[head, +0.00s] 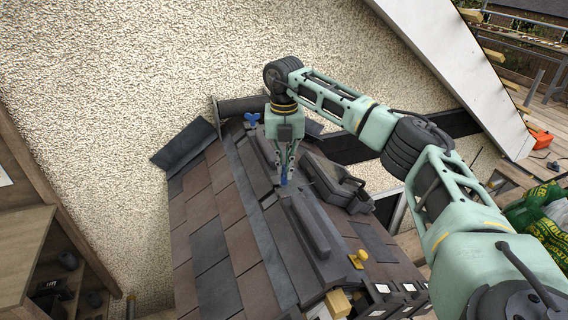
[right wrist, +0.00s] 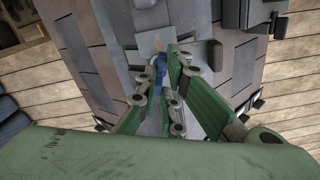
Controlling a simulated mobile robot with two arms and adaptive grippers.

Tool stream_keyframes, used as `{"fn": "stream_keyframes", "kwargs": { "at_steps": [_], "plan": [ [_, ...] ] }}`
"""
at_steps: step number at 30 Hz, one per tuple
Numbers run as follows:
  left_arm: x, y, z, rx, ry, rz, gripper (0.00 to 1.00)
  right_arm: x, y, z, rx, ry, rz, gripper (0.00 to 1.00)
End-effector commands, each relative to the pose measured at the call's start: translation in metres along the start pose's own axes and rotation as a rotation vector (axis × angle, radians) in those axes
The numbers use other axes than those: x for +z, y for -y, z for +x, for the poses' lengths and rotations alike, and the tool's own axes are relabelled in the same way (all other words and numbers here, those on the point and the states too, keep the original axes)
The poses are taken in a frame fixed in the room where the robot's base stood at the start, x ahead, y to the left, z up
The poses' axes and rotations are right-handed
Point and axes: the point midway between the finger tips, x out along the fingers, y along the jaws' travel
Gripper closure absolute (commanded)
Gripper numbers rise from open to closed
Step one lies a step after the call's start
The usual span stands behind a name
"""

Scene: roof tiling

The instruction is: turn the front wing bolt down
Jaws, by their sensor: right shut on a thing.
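The blue front wing bolt (head: 284,181) stands on the ridge of the small tiled roof (head: 228,205). My right gripper (head: 283,172) comes down on it from above, its fingers shut on the bolt. In the right wrist view the blue bolt (right wrist: 158,63) shows between the fingertips of my right gripper (right wrist: 165,66); the fingers partly hide it. A second blue wing bolt (head: 252,118) stands farther back on the ridge, apart from the gripper. My left gripper is not in view.
A dark grey tray-like box (head: 338,180) sits on the roof just right of the gripper. A yellow knob (head: 358,257) is at the roof's front right. A wooden shelf (head: 45,245) stands at left. The pebbled wall (head: 150,70) rises behind.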

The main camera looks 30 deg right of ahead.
Motion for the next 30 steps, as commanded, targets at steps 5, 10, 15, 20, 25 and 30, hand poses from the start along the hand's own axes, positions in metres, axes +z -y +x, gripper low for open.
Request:
{"fn": "stream_keyframes", "kwargs": {
  "at_steps": [5, 10, 15, 20, 25, 30],
  "plan": [
    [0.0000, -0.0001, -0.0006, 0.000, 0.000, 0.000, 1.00, 0.0023, -0.0009, -0.0058, 0.008, 0.009, 0.058, 1.00],
    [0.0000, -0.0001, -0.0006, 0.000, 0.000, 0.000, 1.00, 0.0022, -0.0010, -0.0059, 0.009, 0.009, 0.081, 1.00],
    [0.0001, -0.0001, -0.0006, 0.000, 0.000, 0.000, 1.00, 0.0022, -0.0011, -0.0059, 0.009, 0.009, 0.085, 1.00],
    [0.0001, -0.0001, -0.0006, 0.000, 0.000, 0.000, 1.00, 0.0021, -0.0012, -0.0059, 0.009, 0.009, 0.084, 1.00],
    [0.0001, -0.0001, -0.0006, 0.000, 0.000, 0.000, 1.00, 0.0018, -0.0012, -0.0054, 0.009, 0.008, 0.084, 0.85],
    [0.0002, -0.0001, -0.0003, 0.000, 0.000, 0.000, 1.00, 0.0009, -0.0008, -0.0030, 0.005, 0.004, 0.082, 0.74]
  ]
}}
